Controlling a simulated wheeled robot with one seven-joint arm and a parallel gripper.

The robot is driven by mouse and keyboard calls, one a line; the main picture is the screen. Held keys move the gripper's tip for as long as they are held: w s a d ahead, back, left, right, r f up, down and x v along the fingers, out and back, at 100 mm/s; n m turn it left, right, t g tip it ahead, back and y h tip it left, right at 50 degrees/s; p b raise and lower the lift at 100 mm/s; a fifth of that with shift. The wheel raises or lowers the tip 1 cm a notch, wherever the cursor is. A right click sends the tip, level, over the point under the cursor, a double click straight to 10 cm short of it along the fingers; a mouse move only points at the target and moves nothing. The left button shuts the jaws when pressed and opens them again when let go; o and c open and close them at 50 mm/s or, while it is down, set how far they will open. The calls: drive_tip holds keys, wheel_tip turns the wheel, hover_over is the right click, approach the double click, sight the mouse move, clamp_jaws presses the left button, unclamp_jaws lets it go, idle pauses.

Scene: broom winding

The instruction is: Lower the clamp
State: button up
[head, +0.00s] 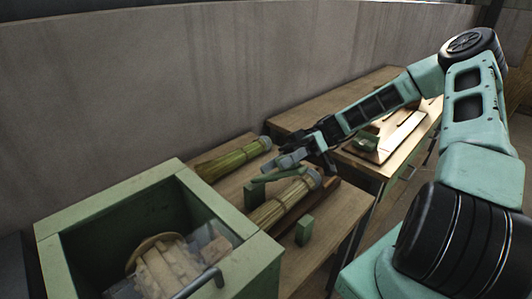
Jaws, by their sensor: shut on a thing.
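A green upright block (304,230) stands beside that bundle on the wooden bench. My gripper (313,156) is over the far end of the bundle, at the clamp, and is shut on it. The fingertips are small and dark here, so the exact grip spot is hard to see. I cannot tell whether the bar touches the straw.
A second straw bundle (230,160) lies farther back on the bench (330,222). A green open bin (100,205) with broom heads or scraps stands at front left. Another bench (292,121) behind holds a wooden piece (402,135). A grey wall (170,80) runs behind.

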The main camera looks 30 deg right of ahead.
drive_tip(key=s+f+n+b, duration=0.1)
drive_tip(key=f+n, duration=0.1)
drive_tip(key=s+f+n+b, duration=0.1)
drive_tip(key=s+f+n, duration=0.1)
drive_tip(key=f, duration=0.1)
drive_tip(key=s+d+f+n+b, duration=0.1)
drive_tip(key=f+b, duration=0.1)
drive_tip(key=shift+s+f+n, duration=0.2)
drive_tip(key=shift+s+n, duration=0.2)
drive_tip(key=shift+s+d+f+n+b, duration=0.1)
drive_tip(key=shift+s+f+n+b, duration=0.1)
drive_tip(key=shift+f+n+b, duration=0.35)
drive_tip(key=shift+s+f+n+b, duration=0.25)
drive_tip(key=shift+f+n, duration=0.2)
drive_tip(key=shift+f, duration=0.3)
drive_tip(key=o, duration=1.4)
drive_tip(key=shift+f, duration=0.1)
drive_tip(key=shift+w+d, duration=0.1)
drive_tip(key=w+d, duration=0.1)
drive_tip(key=d, duration=0.4)
drive_tip(key=w+d+b, duration=0.1)
drive_tip(key=d, duration=0.5)
drive_tip(key=w+d+b, duration=0.1)
drive_tip(key=d, duration=0.5)
drive_tip(key=shift+w, duration=0.15)
